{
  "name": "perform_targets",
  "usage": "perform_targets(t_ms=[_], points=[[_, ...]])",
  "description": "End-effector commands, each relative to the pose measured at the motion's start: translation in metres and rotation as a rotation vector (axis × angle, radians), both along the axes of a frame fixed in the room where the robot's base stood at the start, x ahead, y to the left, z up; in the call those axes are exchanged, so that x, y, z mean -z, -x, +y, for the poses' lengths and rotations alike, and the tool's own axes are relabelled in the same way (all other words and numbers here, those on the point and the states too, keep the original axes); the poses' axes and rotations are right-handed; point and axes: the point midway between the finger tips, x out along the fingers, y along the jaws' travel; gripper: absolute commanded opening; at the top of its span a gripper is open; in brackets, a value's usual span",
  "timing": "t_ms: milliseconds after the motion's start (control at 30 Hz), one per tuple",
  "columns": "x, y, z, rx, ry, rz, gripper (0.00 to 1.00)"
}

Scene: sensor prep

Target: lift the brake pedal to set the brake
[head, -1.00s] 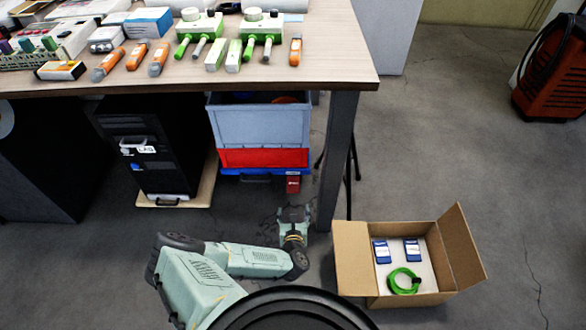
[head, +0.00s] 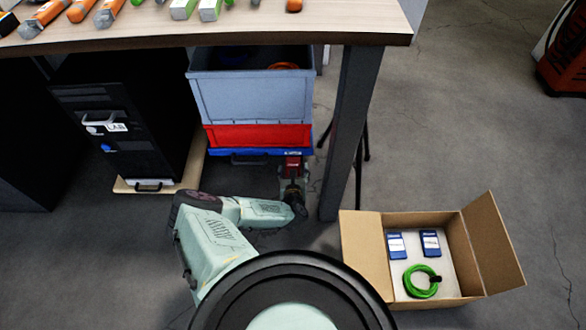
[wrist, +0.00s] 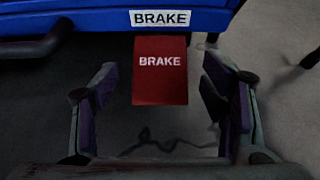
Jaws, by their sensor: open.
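The red brake pedal (wrist: 160,70), lettered "BRAKE" in white, juts out below the blue dolly (wrist: 75,28) in the wrist view. A white "BRAKE" label (wrist: 160,18) is on the dolly's edge above it. My gripper (wrist: 160,92) is open, with one finger to the left of the pedal and one to the right, and a gap on both sides. In the head view the pedal (head: 292,165) shows at the front right of the dolly (head: 222,152), with my gripper (head: 292,182) right at it. The pedal's underside is hidden.
The dolly carries a red crate (head: 258,135) and a grey-blue crate (head: 252,98) under the table (head: 300,30). A table leg (head: 350,140) stands close to the right. A cardboard box (head: 365,255) is on the floor at right. A black computer (head: 125,115) stands at left.

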Motion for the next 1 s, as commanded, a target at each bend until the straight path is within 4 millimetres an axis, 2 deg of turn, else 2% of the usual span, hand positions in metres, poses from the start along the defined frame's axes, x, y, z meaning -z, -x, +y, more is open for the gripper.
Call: perform_targets(t_ms=[100, 200, 567, 1000], points=[[0.009, -0.017, 0.000, 0.000, -0.001, -0.002, 0.67], [0.012, -0.025, 0.000, 0.001, -0.001, -0.001, 0.67], [0.012, -0.030, 0.000, 0.000, 0.001, 0.000, 0.67], [0.012, -0.029, 0.000, 0.000, 0.001, 0.000, 0.38]])
